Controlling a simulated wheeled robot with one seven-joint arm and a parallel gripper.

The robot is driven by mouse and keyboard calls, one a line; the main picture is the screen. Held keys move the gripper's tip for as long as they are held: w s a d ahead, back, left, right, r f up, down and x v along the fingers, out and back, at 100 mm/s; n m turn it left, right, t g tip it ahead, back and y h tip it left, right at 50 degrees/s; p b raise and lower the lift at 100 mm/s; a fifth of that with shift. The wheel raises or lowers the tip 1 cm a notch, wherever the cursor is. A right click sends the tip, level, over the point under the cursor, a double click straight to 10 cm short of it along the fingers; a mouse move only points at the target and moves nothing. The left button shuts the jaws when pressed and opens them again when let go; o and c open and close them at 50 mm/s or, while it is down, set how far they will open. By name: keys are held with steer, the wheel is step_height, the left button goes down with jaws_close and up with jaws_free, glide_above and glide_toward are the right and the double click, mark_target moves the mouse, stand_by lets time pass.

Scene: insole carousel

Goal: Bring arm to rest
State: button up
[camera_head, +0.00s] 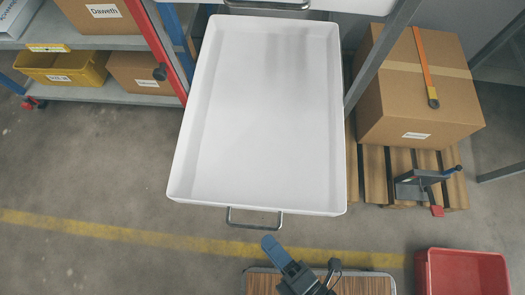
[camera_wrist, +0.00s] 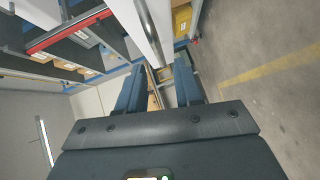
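My gripper (camera_head: 270,243) shows at the bottom middle of the head view, with its blue fingers pointing up and left, just below the tray handle. In the wrist view its two blue fingers (camera_wrist: 159,72) stand apart with nothing between them, so it is open and empty. A large white tray (camera_head: 268,120) with low walls fills the middle of the head view, and it is empty. Its grey metal handle (camera_head: 254,224) is on the near side. The fingers look apart from the handle.
A shelf at the upper left holds a yellow bin (camera_head: 62,70) and cardboard boxes (camera_head: 140,72). A large carton (camera_head: 415,95) sits on a wooden pallet (camera_head: 375,165) at the right. A red crate (camera_head: 462,272) is at the lower right. Floor shows at the left, crossed by a yellow line.

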steer(key=shift+s+d+r, duration=0.1)
steer(key=shift+s+d, duration=0.3)
